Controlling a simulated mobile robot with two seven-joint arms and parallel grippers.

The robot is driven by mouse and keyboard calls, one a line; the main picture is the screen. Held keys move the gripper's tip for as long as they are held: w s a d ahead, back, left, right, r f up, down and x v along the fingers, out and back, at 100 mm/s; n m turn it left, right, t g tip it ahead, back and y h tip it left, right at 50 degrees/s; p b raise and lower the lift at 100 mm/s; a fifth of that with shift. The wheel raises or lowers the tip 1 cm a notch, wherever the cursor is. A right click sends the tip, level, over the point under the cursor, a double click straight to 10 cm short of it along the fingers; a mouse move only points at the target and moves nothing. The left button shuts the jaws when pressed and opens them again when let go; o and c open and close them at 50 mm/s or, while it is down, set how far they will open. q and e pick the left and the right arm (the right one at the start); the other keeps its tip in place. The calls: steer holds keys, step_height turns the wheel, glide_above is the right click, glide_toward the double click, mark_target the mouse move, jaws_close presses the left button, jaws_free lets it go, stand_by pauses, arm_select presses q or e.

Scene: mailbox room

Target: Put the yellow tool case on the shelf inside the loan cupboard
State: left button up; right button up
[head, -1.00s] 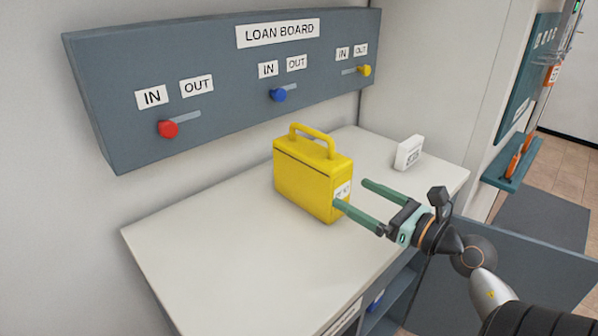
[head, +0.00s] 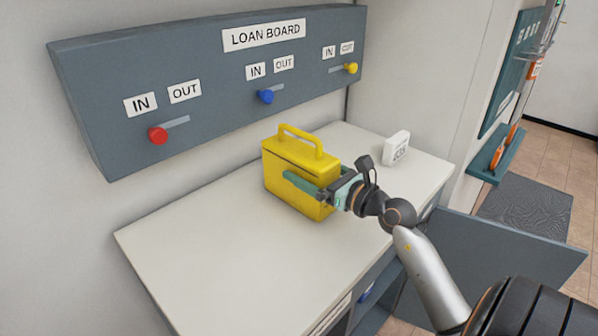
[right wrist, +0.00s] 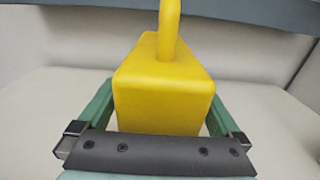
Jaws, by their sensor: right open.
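The yellow tool case (head: 290,160) stands upright on the white counter top, its handle (head: 302,135) raised. My right gripper (head: 306,178) is open around the case from its right end. One finger lies along its front side; the other is hidden behind it in the head view. In the right wrist view the case (right wrist: 165,95) is between the two green fingers, with the handle above. The loan cupboard below the counter has its grey door (head: 500,245) open. Part of a shelf (head: 376,315) shows inside, mostly hidden. My left gripper is not in view.
The loan board (head: 205,90) hangs on the wall behind the counter (head: 205,245), with red, blue and yellow sliders. A small white block (head: 395,147) stands at the counter's back right. The counter's left part is clear. The open door stands right of the cupboard, beneath my right arm.

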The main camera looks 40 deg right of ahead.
steer(key=shift+w, duration=0.7)
steer(key=shift+c, duration=0.2)
jaws_close()
steer(key=shift+r, duration=0.2)
